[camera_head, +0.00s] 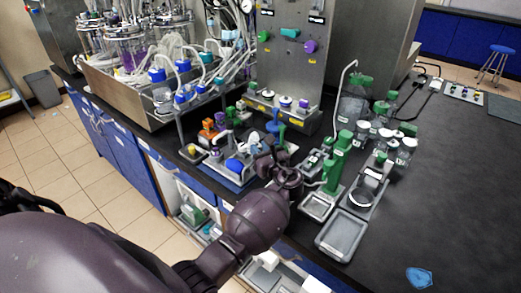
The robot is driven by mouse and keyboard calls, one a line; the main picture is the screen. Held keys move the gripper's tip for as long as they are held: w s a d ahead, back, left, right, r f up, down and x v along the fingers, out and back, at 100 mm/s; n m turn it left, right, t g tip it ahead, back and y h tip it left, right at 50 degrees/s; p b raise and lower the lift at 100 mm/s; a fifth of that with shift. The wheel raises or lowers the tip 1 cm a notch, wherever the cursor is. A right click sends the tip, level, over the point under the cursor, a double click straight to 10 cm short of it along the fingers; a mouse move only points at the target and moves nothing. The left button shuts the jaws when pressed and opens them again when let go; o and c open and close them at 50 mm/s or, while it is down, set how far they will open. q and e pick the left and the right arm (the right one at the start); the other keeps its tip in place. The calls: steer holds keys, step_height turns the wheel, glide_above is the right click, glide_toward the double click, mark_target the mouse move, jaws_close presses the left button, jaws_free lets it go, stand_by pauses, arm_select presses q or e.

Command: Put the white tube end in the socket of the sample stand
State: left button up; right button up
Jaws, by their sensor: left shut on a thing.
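My left gripper (270,155) reaches in over the front edge of the bench, beside the small rack of coloured parts. It is shut; what it holds is small and mostly hidden by the dark fingers, and looks like the white tube end. A short pale piece of tube (313,184) shows just right of the gripper, towards a green upright stand (340,160). A thin white tube (343,88) also rises in an arch above that stand. I cannot tell which fixture is the sample stand, and its socket is not clear. My right gripper is not in view.
A grey tray (341,236) lies right of my arm at the bench front. Jars with white lids (404,151) and green-capped bottles (382,110) stand behind it. Glass reactors (125,45) with tubing fill the back left. The black bench top (455,190) at right is mostly clear.

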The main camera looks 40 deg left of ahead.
arm_select(q)
steer(key=shift+s+f, duration=0.1)
steer(key=shift+f, duration=0.55)
steer(key=o, duration=0.9)
steer(key=shift+f, duration=0.35)
steer(key=shift+r, duration=0.5)
steer(key=shift+s+d+r, duration=0.15)
steer(key=shift+s+d, duration=0.05)
steer(key=v, duration=1.1)
steer(key=shift+d+r, duration=0.25)
steer(key=shift+r, duration=0.1)
